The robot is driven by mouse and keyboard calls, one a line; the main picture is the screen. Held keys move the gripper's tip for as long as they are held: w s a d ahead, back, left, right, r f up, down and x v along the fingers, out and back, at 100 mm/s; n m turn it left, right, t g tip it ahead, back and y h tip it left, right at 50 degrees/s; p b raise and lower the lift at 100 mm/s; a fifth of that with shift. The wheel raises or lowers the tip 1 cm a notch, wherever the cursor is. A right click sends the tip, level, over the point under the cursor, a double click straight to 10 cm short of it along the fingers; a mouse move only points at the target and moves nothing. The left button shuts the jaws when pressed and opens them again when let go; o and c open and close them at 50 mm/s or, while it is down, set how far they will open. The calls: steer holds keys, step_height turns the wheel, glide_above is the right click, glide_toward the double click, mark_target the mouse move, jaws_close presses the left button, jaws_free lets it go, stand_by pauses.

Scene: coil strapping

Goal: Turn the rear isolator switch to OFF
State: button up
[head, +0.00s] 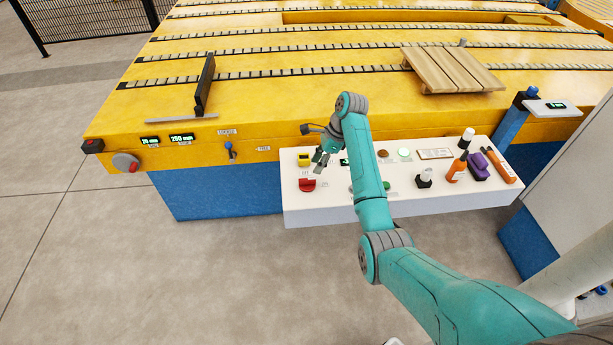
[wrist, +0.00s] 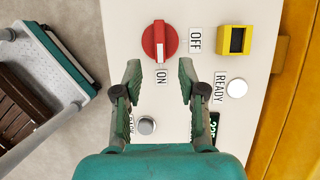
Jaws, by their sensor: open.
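A red rotary switch (wrist: 152,44) sits on the white panel in the wrist view. Its OFF label (wrist: 196,40) is on the right and its ON label (wrist: 161,77) is below. Its raised handle lies up-down in the picture, in line with ON. The switch also shows in the head view (head: 307,186), near the panel's left end. No label calls it rear. My gripper (wrist: 160,72) is open and empty, its fingertips below the switch and to either side, apart from it. In the head view my gripper (head: 320,164) is over the panel's left part.
A yellow block with a dark square (wrist: 236,40) and a white round lamp (wrist: 237,88) are beside the switch. A grey button (wrist: 146,126) is near my left finger. The yellow machine bed (head: 230,100) borders the panel. Bottles (head: 456,168) stand at its right.

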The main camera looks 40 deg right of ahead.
mark_target(308, 179)
steer(key=x, duration=0.8)
jaws_close()
